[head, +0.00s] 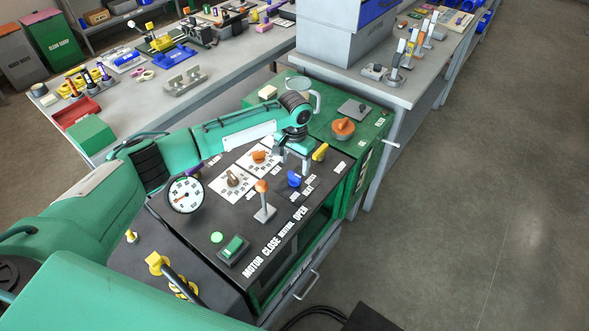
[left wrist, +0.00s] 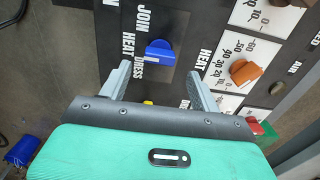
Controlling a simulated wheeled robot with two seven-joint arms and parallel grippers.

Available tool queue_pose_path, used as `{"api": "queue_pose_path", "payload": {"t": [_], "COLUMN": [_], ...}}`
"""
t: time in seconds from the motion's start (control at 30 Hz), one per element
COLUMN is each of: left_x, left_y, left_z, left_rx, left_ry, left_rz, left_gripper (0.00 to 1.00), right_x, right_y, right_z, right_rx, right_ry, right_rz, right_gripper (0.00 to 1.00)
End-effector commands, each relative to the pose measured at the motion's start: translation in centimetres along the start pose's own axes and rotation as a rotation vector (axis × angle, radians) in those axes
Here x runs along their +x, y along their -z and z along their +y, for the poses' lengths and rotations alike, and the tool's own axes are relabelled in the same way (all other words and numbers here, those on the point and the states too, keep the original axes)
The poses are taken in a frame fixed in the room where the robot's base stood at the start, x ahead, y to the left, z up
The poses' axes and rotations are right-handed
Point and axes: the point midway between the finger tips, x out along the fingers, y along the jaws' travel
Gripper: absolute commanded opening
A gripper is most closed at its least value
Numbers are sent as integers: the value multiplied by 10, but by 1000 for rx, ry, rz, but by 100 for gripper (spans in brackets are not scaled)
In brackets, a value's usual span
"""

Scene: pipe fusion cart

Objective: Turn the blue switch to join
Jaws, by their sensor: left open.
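The blue switch (head: 294,179) sits on the black top panel of the cart, and it shows closely in the left wrist view (left wrist: 161,50). The white words JOIN, HEAT and DRESS (left wrist: 140,68) stand beside it there. Its grip lies roughly crosswise, its left end nearest HEAT; the exact setting is hard to tell. My left gripper (head: 293,160) is above the panel, close to the switch. In the left wrist view its open fingers (left wrist: 158,72) are empty, with the switch just beyond and between the tips. I see no contact. My right gripper is not in view.
A yellow switch (head: 320,152), an orange dial (head: 261,156), a brown dial (head: 233,178) and an upright orange-topped lever (head: 264,200) stand around the blue switch. A gauge (head: 186,195) and green rocker switch (head: 233,248) are to the left. The floor on the right is clear.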

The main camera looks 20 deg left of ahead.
Motion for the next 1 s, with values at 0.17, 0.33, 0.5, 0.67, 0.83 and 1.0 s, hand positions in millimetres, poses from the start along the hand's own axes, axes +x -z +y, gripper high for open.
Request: {"api": "queue_pose_path", "payload": {"t": [0.17,0.33,0.5,0.67,0.83,1.0], "left_x": [29,45,48,48,48,48], "left_y": [0,0,0,0,0,0], "left_z": [0,0,0,0,0,0], "left_rx": [-2,0,0,0,0,0], "left_ry": [0,0,0,0,0,0], "left_rz": [-2,0,1,1,1,1], "left_gripper": [64,64,64,64,32,19], "right_x": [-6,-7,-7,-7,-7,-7], "right_y": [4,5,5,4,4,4], "right_z": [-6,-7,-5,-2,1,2], "right_rx": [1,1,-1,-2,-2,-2], "right_ry": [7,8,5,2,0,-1], "right_rz": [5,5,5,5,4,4], "right_gripper": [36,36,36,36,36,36]}}
